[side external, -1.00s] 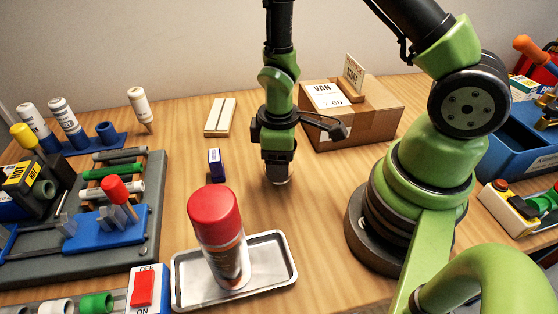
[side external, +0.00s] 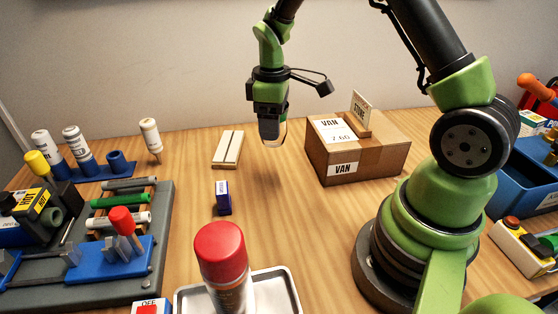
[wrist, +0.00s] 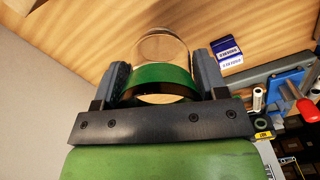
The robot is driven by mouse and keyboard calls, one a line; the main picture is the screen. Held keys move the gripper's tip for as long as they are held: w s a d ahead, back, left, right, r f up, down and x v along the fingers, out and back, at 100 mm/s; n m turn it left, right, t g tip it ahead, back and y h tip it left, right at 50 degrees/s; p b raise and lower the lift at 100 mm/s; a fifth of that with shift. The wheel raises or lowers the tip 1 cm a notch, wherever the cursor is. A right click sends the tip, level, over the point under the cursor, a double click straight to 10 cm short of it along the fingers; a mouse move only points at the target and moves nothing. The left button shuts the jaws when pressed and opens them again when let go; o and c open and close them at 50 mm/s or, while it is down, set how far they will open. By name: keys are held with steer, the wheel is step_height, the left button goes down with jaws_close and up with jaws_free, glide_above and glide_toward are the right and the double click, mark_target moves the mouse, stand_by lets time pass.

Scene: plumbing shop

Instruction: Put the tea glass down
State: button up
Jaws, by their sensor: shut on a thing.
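My gripper (side external: 270,128) is shut on the tea glass (side external: 282,135) and holds it in the air above the table, left of the cardboard box. In the side view only a clear sliver of the glass shows below the fingers. In the wrist view the glass (wrist: 161,45) is clear with a green band, and it sits between the two fingers of my gripper (wrist: 160,75). I cannot see whether anything is in it.
A cardboard box (side external: 375,160) stands right of the glass. A small blue box (side external: 223,198) and a pale wooden block (side external: 227,149) are to the left. In front, a red-capped can (side external: 223,262) stands on a metal tray (side external: 288,285). The table middle (side external: 300,215) is clear.

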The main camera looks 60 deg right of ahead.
steer(key=w+d, duration=0.3)
steer(key=d, duration=0.3)
steer(key=shift+m, duration=0.3)
step_height(320, 180, down, 10)
steer(key=shift+d+r, duration=0.1)
steer(key=o, duration=0.9)
steer(key=shift+o, duration=0.2)
